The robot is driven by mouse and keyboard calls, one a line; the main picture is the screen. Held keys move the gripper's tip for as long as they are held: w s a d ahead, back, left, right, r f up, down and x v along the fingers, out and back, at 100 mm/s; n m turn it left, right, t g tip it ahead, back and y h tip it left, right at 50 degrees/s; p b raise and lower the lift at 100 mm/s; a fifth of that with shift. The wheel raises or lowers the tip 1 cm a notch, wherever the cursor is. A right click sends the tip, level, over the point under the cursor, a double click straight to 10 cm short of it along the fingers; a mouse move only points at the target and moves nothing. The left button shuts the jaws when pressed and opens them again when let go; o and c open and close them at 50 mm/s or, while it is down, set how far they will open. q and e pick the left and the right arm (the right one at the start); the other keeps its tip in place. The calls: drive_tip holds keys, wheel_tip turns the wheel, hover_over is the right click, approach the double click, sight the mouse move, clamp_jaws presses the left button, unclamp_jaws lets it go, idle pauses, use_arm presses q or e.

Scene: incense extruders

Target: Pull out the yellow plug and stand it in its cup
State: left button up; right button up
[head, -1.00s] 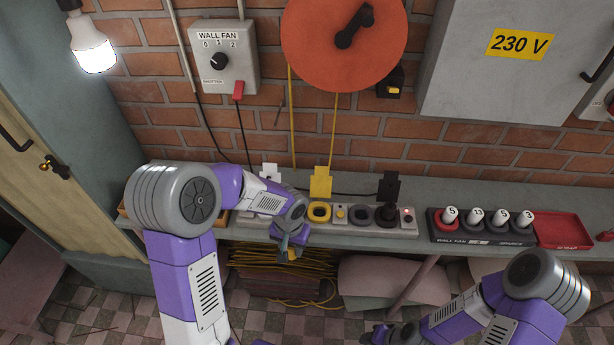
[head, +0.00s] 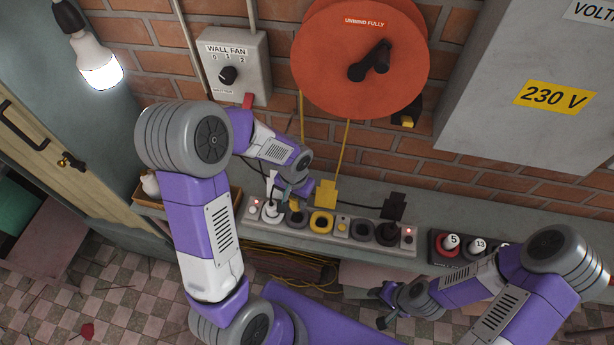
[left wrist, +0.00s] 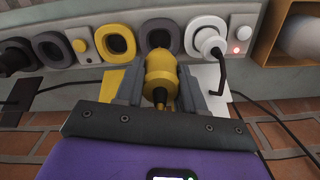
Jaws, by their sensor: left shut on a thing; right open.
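The yellow plug (left wrist: 160,75) is between the jaws of my left gripper (left wrist: 160,88), shut on it. In the wrist view its far end overlaps the near rim of a dark grey ring (left wrist: 160,36); I cannot tell whether it touches. My right gripper (head: 379,306) is open and empty, in front of the bench.
A white plug (head: 271,210) stands at the strip's left and a black plug (head: 387,234) at its right. A yellow tag (head: 326,193) and a black tag (head: 394,206) stand behind. A dark rack (head: 438,250) with numbered pieces is further right.

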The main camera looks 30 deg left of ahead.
sight(297, 207)
use_arm(q)
drive_tip(key=shift+w+f, duration=0.1)
drive_tip(key=shift+w, duration=0.25)
drive_tip(key=shift+s+f+b, duration=0.3)
drive_tip(key=shift+f+b, duration=0.05)
drive_tip(key=shift+b, duration=0.1)
drive_tip(key=shift+f, duration=0.3)
drive_tip(key=shift+f+b, duration=1.7)
drive_tip(key=shift+f, duration=0.25)
use_arm(e)
drive_tip(key=shift+w+f, duration=0.1)
drive_tip(key=shift+f, duration=1.95)
drive_tip(key=shift+f, duration=0.2)
use_arm(q)
drive_tip(key=shift+f+b, duration=1.45)
drive_tip(key=shift+b, duration=0.1)
use_arm(e)
drive_tip(key=shift+f, duration=1.4)
use_arm(q)
drive_tip(key=o, duration=1.1)
drive_tip(key=shift+r, duration=0.1)
